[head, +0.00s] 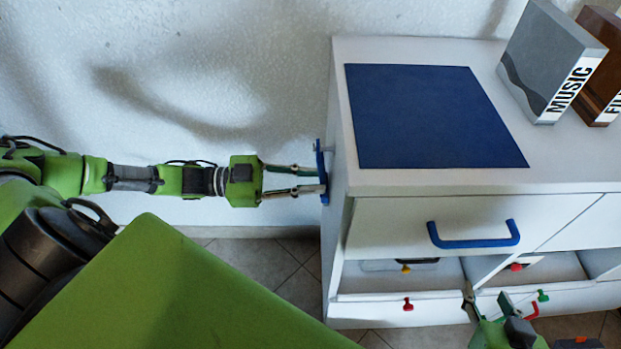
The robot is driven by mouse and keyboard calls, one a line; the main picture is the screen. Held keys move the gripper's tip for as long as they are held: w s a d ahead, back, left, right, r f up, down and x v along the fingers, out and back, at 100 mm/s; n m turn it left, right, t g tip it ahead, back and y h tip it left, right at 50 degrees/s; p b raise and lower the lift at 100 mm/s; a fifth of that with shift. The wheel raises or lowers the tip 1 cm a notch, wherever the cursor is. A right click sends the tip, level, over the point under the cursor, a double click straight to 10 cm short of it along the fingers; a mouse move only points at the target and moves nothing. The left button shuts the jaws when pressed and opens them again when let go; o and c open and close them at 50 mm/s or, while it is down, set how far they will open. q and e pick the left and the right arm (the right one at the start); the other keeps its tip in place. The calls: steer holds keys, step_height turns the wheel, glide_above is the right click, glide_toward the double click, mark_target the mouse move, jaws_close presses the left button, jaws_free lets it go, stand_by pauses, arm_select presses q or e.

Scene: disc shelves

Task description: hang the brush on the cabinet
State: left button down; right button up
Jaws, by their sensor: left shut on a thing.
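The white cabinet (430,182) stands against the wall at the right of the head view. A narrow blue thing, apparently the brush (321,160), is upright against or very close to the cabinet's left side. My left gripper (319,182) is shut on it, reaching in level from the left. A small grey peg-like part (315,148) shows beside the brush's upper end; whether the brush is on it cannot be told. My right gripper (487,299) is low in front of the cabinet, fingers apart, with nothing visible between them.
A blue mat (430,120) lies on the cabinet top, with a grey MUSIC box (545,65) and a brown box (603,65) at right. A drawer with a blue handle (474,236) is above open compartments. Below are small red (408,305) and green (543,296) knobs.

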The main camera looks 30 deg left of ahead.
arm_select(q)
steer(key=c, duration=1.8)
jaws_free()
steer(key=shift+w+d+r, duration=0.15)
steer(key=shift+r, duration=0.05)
steer(key=v, duration=1.2)
